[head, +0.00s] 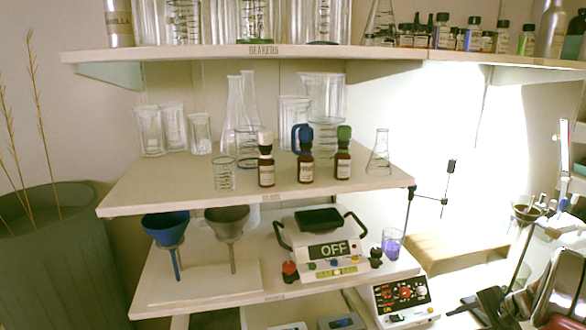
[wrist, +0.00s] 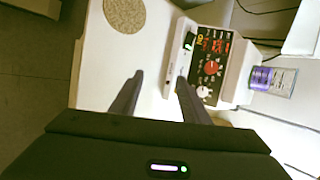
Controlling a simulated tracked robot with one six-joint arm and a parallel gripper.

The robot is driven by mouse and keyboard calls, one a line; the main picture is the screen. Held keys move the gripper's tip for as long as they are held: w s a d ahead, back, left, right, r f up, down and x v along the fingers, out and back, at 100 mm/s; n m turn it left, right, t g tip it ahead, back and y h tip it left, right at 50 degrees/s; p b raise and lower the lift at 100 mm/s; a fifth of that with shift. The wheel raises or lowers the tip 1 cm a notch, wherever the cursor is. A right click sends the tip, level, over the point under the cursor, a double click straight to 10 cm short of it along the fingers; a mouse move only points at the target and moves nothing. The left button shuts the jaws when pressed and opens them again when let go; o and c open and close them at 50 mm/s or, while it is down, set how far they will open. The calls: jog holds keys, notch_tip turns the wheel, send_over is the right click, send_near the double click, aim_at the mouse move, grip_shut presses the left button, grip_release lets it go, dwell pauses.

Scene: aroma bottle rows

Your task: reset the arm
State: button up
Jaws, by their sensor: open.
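My gripper (wrist: 160,80) is open in the wrist view, its two dark fingers apart with nothing held between them. The fingers reach over a white surface, beside a white device with a dark control panel (wrist: 213,66). The fingertips appear apart from the device, though the right finger overlaps its edge in the picture. In the head view, dark parts at the lower right edge seem to be my arm; I cannot make out the fingers there.
Three brown bottles with white, blue and green caps, the blue-capped bottle (head: 305,155) in the middle, stand on the middle shelf (head: 150,188) among glassware. Below are funnels, a scale (head: 322,245) and a purple-filled beaker (head: 391,245). A round tan mat (wrist: 124,14) lies near the fingers.

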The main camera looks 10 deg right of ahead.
jog(key=s+a+r+n+h, duration=0.1)
jog(key=s+a+r+n, duration=0.4)
jog(key=a, duration=0.9)
jog(key=s+a+r+n+h, duration=0.2)
jog(key=s+a+r+n, duration=0.3)
jog(key=a, duration=1)
jog(key=s+a+r+n+h, duration=0.1)
jog(key=s+a+r+n, duration=0.4)
jog(key=s+a+r, duration=0.3)
jog(key=a+r, duration=0.4)
jog(key=a, duration=0.3)
jog(key=shift+s+n+g, duration=0.25)
jog(key=shift+n+g, duration=0.15)
